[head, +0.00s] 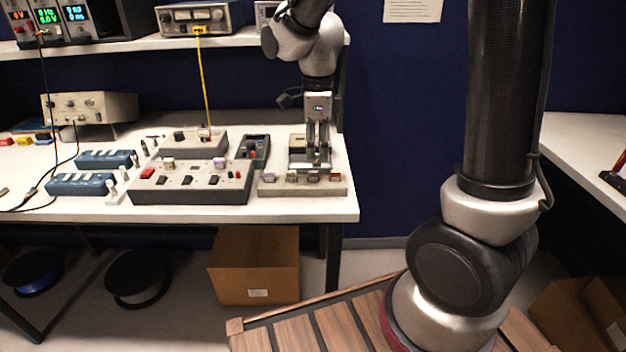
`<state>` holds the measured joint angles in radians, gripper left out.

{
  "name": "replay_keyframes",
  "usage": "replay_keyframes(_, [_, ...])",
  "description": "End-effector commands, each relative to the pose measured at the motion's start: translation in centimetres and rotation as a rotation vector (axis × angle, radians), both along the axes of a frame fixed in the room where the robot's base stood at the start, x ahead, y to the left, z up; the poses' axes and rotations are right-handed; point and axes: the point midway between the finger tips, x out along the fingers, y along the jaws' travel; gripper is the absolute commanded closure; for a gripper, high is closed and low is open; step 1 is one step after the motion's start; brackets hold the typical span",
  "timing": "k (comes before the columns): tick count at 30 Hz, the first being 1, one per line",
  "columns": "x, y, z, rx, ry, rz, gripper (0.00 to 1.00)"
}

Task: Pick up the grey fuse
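My gripper (318,160) points down over the right end of the bench, just behind a pale grey strip (286,188). Its two fingers stand apart with a dark gap between them, and I see nothing held. Several small fuse-like blocks stand in a row along the strip: a lilac one (269,177) at the left, then a dull greyish one (292,177), and brownish ones (314,177) to the right. They are too small for me to be sure which is the grey fuse. Whether the fingertips touch anything is unclear.
A dark panel with switches (190,198) stands left of the strip, with a grey box (194,146) and a handheld meter (254,150) behind it. A yellow cable (204,85) hangs from the shelf (130,46). The bench's front edge (230,215) is clear.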

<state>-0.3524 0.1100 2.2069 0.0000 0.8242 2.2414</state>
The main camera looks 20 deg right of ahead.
Motion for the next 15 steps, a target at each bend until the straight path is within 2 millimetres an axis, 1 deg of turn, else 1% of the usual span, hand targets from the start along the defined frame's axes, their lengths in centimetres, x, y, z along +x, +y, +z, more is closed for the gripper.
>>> replay_keyframes(10, [-0.3,0.2,-5.1,-0.001,0.003,0.003,0.62])
replay_keyframes(12, [-0.3,0.2,-5.8,-0.001,0.003,0.003,0.62])
replay_keyframes(15, [-0.3,0.2,-6.3,-0.001,0.001,0.004,0.62])
